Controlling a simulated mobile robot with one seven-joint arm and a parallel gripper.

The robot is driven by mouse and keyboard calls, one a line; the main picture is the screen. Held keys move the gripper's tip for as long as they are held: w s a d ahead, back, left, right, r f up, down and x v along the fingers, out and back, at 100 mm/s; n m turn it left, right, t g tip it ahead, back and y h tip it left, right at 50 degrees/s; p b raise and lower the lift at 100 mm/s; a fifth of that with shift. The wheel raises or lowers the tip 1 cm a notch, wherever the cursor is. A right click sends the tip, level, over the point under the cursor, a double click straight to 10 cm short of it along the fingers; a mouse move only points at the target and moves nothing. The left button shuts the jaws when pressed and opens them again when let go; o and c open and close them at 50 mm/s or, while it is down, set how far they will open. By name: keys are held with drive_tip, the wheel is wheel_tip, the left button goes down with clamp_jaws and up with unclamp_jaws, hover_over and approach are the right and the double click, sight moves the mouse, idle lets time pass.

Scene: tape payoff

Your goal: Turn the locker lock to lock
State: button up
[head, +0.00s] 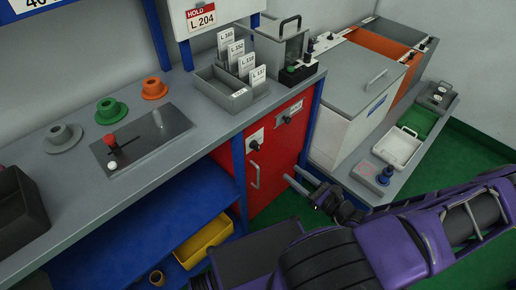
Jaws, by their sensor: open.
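The red locker (275,160) stands under the right end of the grey bench, with a pale upright handle (254,174) on its front. A dark knob with a white plate (255,139) sits above the handle. A second dark knob with a white plate (287,115) sits farther right near the top. I cannot tell which is the lock or read their markings. My gripper (292,174) is open and empty, its two pale fingers pointing left toward the locker front. It looks apart from both knobs, lower and to their right.
The bench (205,115) carries a grey card tray (222,88), a clear-sided box and a panel with a red-knobbed lever (110,140). A yellow bin (203,242) sits on the blue shelf below. Green floor shows beside the locker.

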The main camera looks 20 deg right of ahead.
sight(259, 147)
drive_tip(key=x, duration=1.5)
drive_tip(key=shift+w+a, duration=0.15)
drive_tip(key=shift+w, duration=0.2)
clamp_jaws()
